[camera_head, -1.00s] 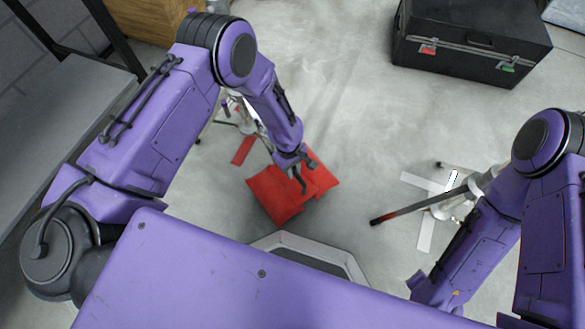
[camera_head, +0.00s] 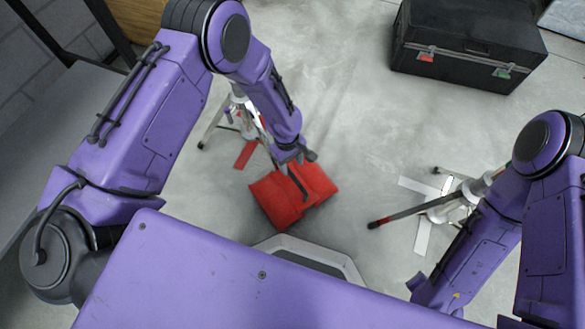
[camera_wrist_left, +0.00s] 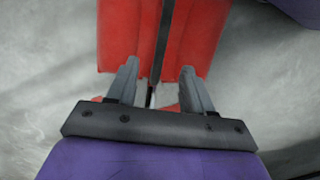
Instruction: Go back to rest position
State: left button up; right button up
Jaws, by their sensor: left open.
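My left gripper (camera_head: 298,172) is over a red sandbag-like object (camera_head: 280,203) on the concrete floor. In the left wrist view its two grey fingers (camera_wrist_left: 155,88) are apart, with nothing held between them. The red object (camera_wrist_left: 200,35) lies beyond the fingertips there, with a dark strap down its middle. My right arm comes in at the right, but its gripper end is not clearly visible.
A black case (camera_head: 465,42) with red and green latches sits at the upper right. A light stand (camera_head: 240,120) is beside my left arm. Another stand (camera_head: 400,213) with white tape marks is near my right arm. Open floor lies in the centre.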

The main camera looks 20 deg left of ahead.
pick_arm(q)
jog(key=r, duration=0.3)
jog(key=shift+w+a+r+p, duration=0.2)
jog(key=shift+r+p, duration=0.1)
jog(key=shift+p, duration=0.1)
jog(key=s+a+f+m+t+y, duration=0.1)
jog(key=s+a+m+t+y, duration=0.15)
jog(key=s+a, duration=0.7)
jog(key=s+a+m+t+y, duration=0.25)
jog(key=s+a, duration=0.35)
jog(key=s, duration=0.7)
notch_tip(320, 180, up, 30)
jog(key=p, duration=3.1)
jog(key=shift+s+r+n+g, duration=0.25)
jog(key=shift+s+n+g, duration=0.05)
jog(key=shift+s+g, duration=0.1)
